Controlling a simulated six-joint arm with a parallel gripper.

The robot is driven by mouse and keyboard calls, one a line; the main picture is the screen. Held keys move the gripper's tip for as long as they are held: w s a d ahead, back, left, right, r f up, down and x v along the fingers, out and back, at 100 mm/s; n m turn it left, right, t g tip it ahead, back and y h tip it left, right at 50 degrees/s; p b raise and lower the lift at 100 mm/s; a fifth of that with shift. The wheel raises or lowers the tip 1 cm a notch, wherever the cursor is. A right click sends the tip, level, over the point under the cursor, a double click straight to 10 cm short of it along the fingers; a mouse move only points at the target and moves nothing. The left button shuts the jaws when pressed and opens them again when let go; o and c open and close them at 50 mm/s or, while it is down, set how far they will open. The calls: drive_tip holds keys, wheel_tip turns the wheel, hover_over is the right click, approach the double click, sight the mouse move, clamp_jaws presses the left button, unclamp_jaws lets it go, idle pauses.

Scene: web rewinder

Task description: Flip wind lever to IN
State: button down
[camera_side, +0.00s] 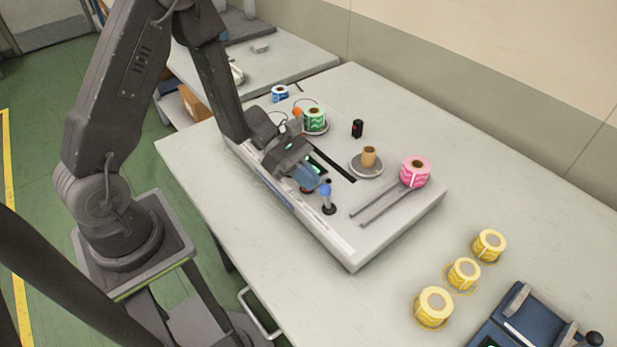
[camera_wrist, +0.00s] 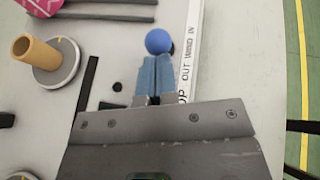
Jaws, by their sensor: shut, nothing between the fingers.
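The wind lever is a short stick with a blue ball knob (camera_side: 325,189) on the front edge of the rewinder (camera_side: 352,248). In the wrist view its blue knob (camera_wrist: 158,41) shows just beyond my fingertips. My gripper (camera_side: 314,181) is shut and empty, its blue fingers (camera_wrist: 155,72) together and pointing at the knob. In the side view the fingertips are just left of the knob; I cannot tell whether they touch it. The printed label (camera_wrist: 190,45) beside the lever reads "OUT WIND IN" in part; my gripper body hides the rest.
A cardboard core (camera_side: 369,157) stands on a spindle disc, with a pink roll (camera_side: 415,172) and two rods to its right. A green roll (camera_side: 315,118) and an orange knob (camera_side: 297,112) are behind my gripper. Several yellow rolls (camera_side: 464,273) stand on the table at right.

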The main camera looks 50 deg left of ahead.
sight(323, 187)
drive_tip(key=shift+d+r+y, duration=0.25)
drive_tip(key=shift+y, duration=0.25)
drive_tip(key=shift+d+r+m+y, duration=0.15)
drive_tip(key=shift+d+r+y, duration=0.3)
drive_tip(key=shift+y, duration=0.35)
drive_tip(key=shift+d+r+m+y, duration=0.2)
drive_tip(key=shift+d+y, duration=0.3)
drive_tip(key=shift+y, duration=0.3)
drive_tip(key=shift+d+r+y, duration=0.15)
drive_tip(key=shift+d+y, duration=0.1)
drive_tip(key=shift+y, duration=0.45)
drive_tip(key=shift+a, duration=0.1)
drive_tip(key=shift+r, duration=0.1)
drive_tip(key=shift+r, duration=0.65)
